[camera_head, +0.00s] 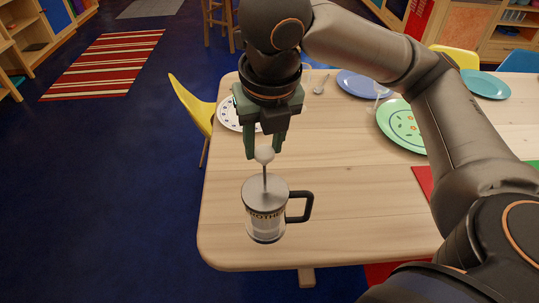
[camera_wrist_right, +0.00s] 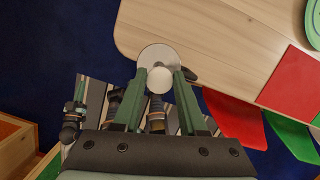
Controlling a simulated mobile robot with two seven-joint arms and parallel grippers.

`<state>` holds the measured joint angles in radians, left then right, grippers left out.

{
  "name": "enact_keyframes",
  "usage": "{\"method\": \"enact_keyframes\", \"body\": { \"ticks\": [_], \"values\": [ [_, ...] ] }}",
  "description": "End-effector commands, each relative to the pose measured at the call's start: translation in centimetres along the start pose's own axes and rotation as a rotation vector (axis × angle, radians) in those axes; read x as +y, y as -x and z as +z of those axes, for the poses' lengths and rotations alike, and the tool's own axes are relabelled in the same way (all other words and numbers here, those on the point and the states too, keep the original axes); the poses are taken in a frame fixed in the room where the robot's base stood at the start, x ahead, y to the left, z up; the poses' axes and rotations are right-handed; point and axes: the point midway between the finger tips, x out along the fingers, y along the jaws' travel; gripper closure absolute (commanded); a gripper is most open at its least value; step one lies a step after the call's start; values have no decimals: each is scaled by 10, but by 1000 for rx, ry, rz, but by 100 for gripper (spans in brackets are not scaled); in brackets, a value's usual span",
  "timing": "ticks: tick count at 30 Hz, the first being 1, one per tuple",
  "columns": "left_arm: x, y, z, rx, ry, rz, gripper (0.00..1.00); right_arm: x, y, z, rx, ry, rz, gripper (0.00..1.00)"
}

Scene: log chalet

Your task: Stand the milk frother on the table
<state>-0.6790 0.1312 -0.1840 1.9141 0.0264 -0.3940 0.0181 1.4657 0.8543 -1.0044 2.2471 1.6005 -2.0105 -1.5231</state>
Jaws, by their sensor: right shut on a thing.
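The milk frother (camera_head: 265,215) is a clear jug with a silver lid, a dark side handle pointing right, lettering on its wall and a thin rod up to a pale round knob. It is upright at the near left corner of the wooden table (camera_head: 340,205). I cannot tell whether its base touches the table top. My right gripper (camera_head: 265,150) points down from above, shut on the knob. In the right wrist view, the knob (camera_wrist_right: 158,80) sits between the fingertips with the round lid (camera_wrist_right: 158,57) beneath it.
A spotted white plate (camera_head: 233,113), a blue plate (camera_head: 362,85), a green plate (camera_head: 402,125) and a glass (camera_head: 377,93) stand farther back. A red mat (camera_head: 424,182) lies to the right. A yellow chair (camera_head: 192,105) is at the left edge. The table around the frother is bare.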

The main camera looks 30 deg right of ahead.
Motion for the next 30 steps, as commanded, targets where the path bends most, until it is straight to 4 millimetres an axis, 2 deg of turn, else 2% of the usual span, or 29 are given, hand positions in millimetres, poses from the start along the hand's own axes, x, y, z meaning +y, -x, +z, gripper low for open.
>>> {"method": "enact_keyframes", "body": {
  "ticks": [1,5,13,23,30],
  "values": [
    [0,-4,4,0,0,0,100,-5,-9,8,3,-8,0,100],
    [0,-6,6,0,0,0,100,-16,-24,29,1,-10,-1,100],
    [-1,-10,11,0,0,0,100,-28,-68,51,-2,-5,-1,100],
    [-1,-12,13,0,0,0,100,-34,-88,60,-2,-3,0,100],
    [-1,-15,16,0,0,0,100,-35,-118,56,-2,-1,0,100]
  ]
}}
